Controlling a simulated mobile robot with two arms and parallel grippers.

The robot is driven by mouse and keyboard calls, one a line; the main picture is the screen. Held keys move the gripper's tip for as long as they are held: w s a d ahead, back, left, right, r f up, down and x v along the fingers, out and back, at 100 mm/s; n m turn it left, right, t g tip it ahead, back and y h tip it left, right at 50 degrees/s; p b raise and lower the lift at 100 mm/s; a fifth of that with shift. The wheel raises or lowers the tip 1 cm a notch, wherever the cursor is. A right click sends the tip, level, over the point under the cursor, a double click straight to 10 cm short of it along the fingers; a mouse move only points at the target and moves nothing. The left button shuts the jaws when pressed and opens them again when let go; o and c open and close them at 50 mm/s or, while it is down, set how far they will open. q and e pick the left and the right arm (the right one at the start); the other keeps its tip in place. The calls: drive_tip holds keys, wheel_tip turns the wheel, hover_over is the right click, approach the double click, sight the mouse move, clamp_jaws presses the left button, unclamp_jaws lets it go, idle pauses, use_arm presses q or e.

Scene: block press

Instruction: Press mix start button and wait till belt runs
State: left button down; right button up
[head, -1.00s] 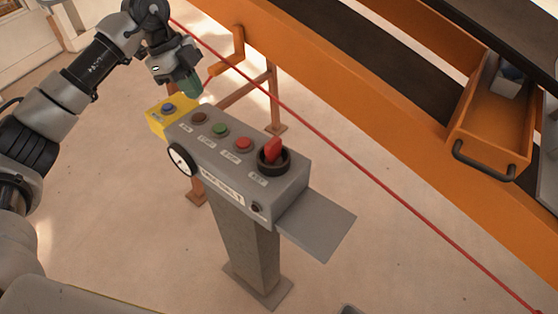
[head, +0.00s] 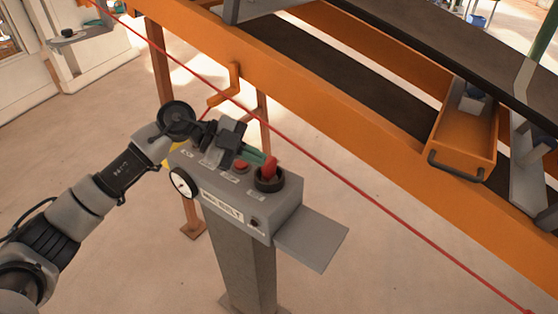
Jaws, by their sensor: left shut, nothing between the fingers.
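The grey control box (head: 262,219) stands on a grey pedestal (head: 246,262), with a front label that seems to end in "BELT". I cannot tell if the tips touch the switch. The green button is hidden behind my gripper. The dark conveyor belt (head: 369,87) lies behind; motion on it cannot be told. My right gripper is not in view.
An orange frame (head: 330,122) and a red cord (head: 350,184) run diagonally behind the box. An orange tray with a black handle (head: 457,170) hangs at the right. A grey shelf plate (head: 312,240) juts from the box's right. Open floor lies at the front.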

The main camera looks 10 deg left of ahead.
use_arm(q)
drive_tip(key=s+d+r+t+h, duration=0.2)
drive_tip(key=d+t+h, duration=0.1)
drive_tip(key=d+h, duration=0.2)
drive_tip(key=shift+s+d+r+n+h, duration=0.15)
drive_tip(key=shift+d+r+n+h, duration=0.05)
drive_tip(key=shift+n+h, duration=0.1)
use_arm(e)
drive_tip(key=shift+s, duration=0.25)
